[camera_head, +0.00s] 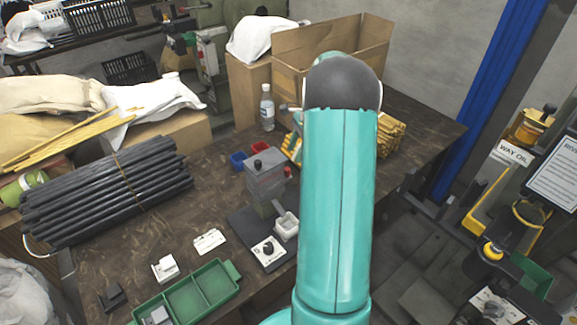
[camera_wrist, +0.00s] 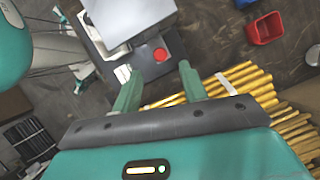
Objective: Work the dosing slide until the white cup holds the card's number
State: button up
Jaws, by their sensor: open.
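The dosing device in the head view is a grey box (camera_head: 265,181) with a black knob on top, standing on a dark base plate (camera_head: 243,227). A black knob (camera_head: 268,248) on a light plate sits at the base's front. The white cup (camera_head: 286,226) stands beside the box; its contents are too small to tell. A white card (camera_head: 209,241) lies left of the base, its number unreadable. My gripper (camera_wrist: 156,69) is open and empty in the wrist view, near the grey box (camera_wrist: 130,14) and a red button (camera_wrist: 160,55). In the head view my arm hides it.
A black rod bundle (camera_head: 105,190) lies left. Yellow rods (camera_wrist: 225,88) lie by my fingers. A bottle (camera_head: 267,107), red bin (camera_wrist: 263,28) and cardboard box (camera_head: 290,45) stand farther back.

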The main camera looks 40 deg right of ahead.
aim_at(287, 169)
jog(key=x, duration=0.7)
jog(key=shift+c, duration=0.2)
